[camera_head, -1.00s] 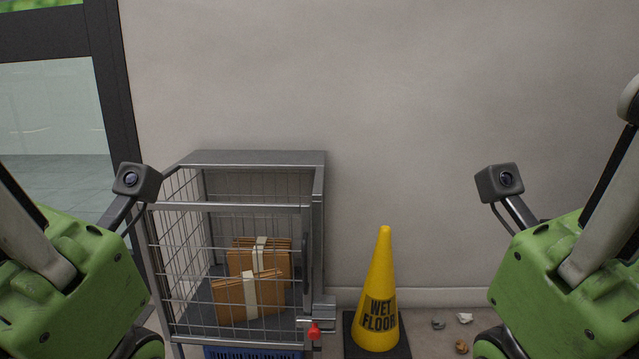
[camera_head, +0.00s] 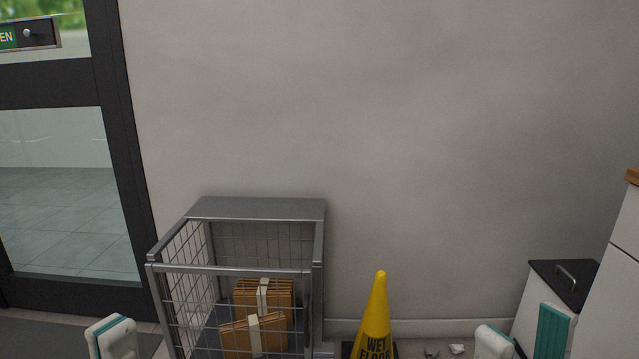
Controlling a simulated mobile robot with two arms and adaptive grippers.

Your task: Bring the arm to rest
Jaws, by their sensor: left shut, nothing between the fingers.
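Neither gripper shows in the head view now. Only a white, rounded part of my left arm (camera_head: 112,338) stands at the bottom edge, left of the wire cage. A similar white part of my right arm (camera_head: 492,342) stands at the bottom edge, right of the yellow cone. The rest of both arms lies below the picture. Nothing held can be seen.
A metal wire cage (camera_head: 256,209) against the wall holds brown parcels (camera_head: 263,300). A yellow wet-floor cone (camera_head: 378,310) stands beside it. Crumpled scraps (camera_head: 456,349) lie near the wall. A dark-lidded bin (camera_head: 565,283) is at right, a glass door (camera_head: 60,215) at left.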

